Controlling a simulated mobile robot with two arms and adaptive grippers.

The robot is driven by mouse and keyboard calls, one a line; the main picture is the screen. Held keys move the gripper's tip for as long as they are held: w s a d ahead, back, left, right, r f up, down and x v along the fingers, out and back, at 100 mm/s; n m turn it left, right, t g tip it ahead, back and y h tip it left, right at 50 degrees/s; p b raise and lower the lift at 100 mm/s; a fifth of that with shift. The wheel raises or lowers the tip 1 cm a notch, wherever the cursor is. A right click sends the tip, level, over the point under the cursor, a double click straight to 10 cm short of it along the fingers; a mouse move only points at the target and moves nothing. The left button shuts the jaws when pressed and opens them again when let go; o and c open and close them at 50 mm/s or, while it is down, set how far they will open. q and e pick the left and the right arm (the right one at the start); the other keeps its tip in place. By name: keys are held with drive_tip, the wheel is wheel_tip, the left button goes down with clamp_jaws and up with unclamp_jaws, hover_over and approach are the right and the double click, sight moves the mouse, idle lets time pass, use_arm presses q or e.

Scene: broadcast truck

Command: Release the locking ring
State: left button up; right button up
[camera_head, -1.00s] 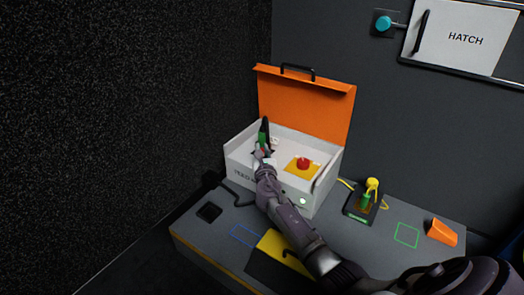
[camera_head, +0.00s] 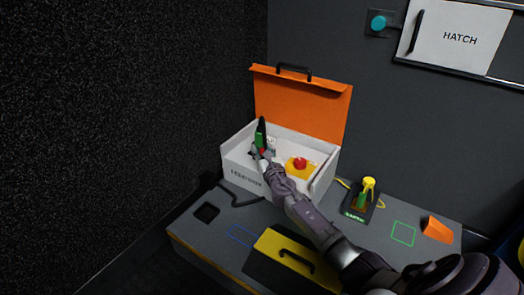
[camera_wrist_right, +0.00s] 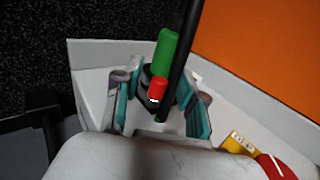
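A black upright lever (camera_head: 262,130) with a green sleeve (camera_head: 259,140) stands inside the open white box (camera_head: 243,178). The right wrist view shows the green sleeve (camera_wrist_right: 165,52), a short red piece (camera_wrist_right: 157,89) below it and the black lever (camera_wrist_right: 183,55) beside them. I cannot tell which part is the locking ring. My right gripper (camera_head: 263,153) reaches into the box at the lever's lower part. In the right wrist view its teal-padded fingers (camera_wrist_right: 158,92) stand apart on either side of the red piece, with gaps visible. My left gripper is not in view.
A red button (camera_head: 299,163) on a yellow plate sits right in the box, under the raised orange lid (camera_head: 301,105). A yellow-topped device (camera_head: 368,188) and an orange wedge (camera_head: 438,229) stand to the right. A yellow panel with a handle (camera_head: 296,262) lies in front.

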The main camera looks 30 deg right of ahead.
drive_tip(key=shift+s, duration=0.1)
drive_tip(key=v, duration=1.2)
